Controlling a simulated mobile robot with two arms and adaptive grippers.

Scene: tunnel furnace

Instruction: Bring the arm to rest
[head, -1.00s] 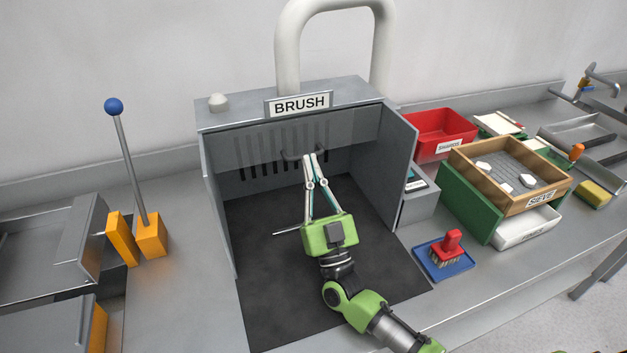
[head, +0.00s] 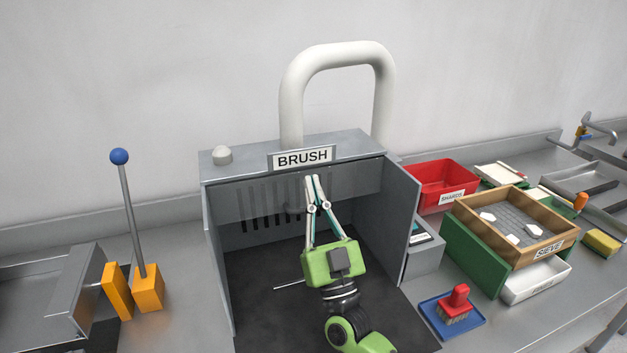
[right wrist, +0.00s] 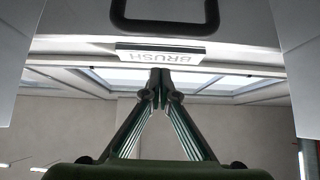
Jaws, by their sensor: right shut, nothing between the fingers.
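My right gripper (head: 313,178) is shut and empty, its two fingers meeting at the tips. In the right wrist view the closed fingertips (right wrist: 160,73) show below the BRUSH sign (right wrist: 160,53), which appears upside down. My left gripper is not in view.
A lever with a blue knob (head: 119,157) stands left of the hood. The hood's side walls flank the arm.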

